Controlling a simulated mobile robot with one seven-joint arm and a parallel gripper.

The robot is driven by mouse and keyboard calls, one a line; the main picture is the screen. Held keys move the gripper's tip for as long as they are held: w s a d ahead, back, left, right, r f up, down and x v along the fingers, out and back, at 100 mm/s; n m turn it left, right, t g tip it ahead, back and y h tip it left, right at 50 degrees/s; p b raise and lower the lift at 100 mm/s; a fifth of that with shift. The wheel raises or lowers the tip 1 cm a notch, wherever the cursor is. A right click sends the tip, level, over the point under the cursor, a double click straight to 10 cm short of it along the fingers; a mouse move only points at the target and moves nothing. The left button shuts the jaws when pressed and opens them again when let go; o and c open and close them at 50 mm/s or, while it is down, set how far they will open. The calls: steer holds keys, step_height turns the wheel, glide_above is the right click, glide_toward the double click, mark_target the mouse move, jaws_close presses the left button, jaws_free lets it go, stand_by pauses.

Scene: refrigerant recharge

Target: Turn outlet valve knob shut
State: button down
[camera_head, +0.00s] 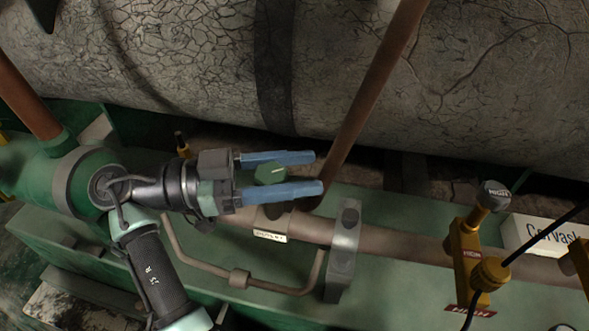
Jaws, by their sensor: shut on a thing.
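The outlet valve knob (271,174) is a green, many-sided cap with a pale line on top. It sits above a copper-coloured pipe, beside a small label that appears to read OUTLET (270,236). My gripper (318,172) reaches in from the left, with its two blue fingers pointing right. The fingers lie on either side of the knob and are shut on it near their bases, with the tips reaching past it. The fingers hide parts of the knob's sides and the stem below it.
A slanting copper pipe (372,90) rises just beyond the fingertips. A large cracked grey tank (190,60) fills the back. A grey bracket (345,245) clamps the lower pipe.

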steer(key=shift+s+d+f+m+g, duration=0.15)
steer(key=shift+m+g, duration=0.25)
steer(key=shift+g, duration=0.3)
steer(key=shift+c, duration=1.3)
jaws_free()
steer(key=shift+a, duration=0.2)
steer(key=shift+a+r, duration=0.2)
steer(key=shift+a, duration=0.1)
steer(key=a, duration=1.2)
steer(key=shift+p, duration=0.35)
steer(key=shift+f, duration=0.1)
